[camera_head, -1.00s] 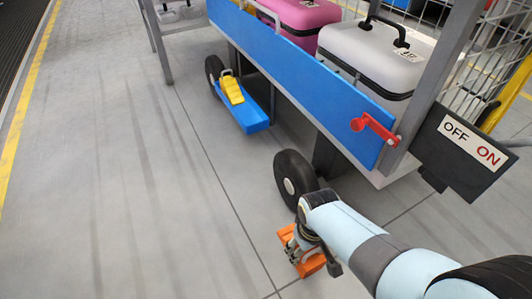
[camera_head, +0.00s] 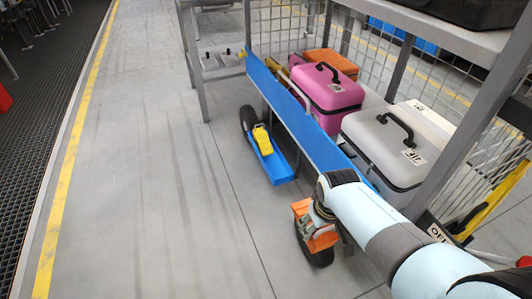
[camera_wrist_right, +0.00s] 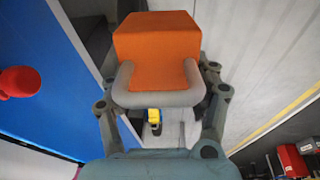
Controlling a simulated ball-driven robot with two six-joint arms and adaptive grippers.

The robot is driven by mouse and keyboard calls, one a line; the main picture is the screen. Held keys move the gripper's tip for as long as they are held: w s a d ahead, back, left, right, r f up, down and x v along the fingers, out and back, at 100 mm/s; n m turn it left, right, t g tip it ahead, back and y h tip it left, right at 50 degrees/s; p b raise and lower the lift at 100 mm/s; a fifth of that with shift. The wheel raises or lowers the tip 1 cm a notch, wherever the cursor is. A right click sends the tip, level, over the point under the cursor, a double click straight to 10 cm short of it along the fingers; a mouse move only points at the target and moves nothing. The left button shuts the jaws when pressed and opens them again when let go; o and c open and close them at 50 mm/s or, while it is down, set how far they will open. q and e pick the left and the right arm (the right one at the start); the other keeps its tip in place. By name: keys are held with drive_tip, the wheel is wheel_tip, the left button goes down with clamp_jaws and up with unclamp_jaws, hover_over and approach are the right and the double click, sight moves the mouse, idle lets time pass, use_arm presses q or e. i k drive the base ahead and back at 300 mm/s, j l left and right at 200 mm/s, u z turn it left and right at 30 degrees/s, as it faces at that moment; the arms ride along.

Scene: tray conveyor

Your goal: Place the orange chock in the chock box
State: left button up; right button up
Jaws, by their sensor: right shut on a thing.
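The orange chock (camera_head: 321,240) is held in my right gripper (camera_head: 316,222), in front of the cart's near wheel. In the right wrist view the orange chock (camera_wrist_right: 156,48) shows with its grey handle (camera_wrist_right: 160,98) between the fingers of my right gripper (camera_wrist_right: 160,108). The gripper partly covers the chock in the head view. The chock box (camera_head: 281,172) is a blue tray low on the cart's side, farther along from the gripper. A yellow chock (camera_head: 263,140) sits in it. The gripper and orange chock are apart from the box. My left gripper is not in view.
The cart's blue side panel (camera_head: 306,112) runs above the box, with a pink case (camera_head: 328,92) and a white case (camera_head: 390,150) behind it. A black wheel (camera_head: 247,118) stands beyond the box. A red knob (camera_wrist_right: 20,82) shows at left in the wrist view. Floor to the left is clear.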

sight(276, 168)
drive_tip(key=i+j, duration=1.45)
drive_tip(key=j, duration=0.15)
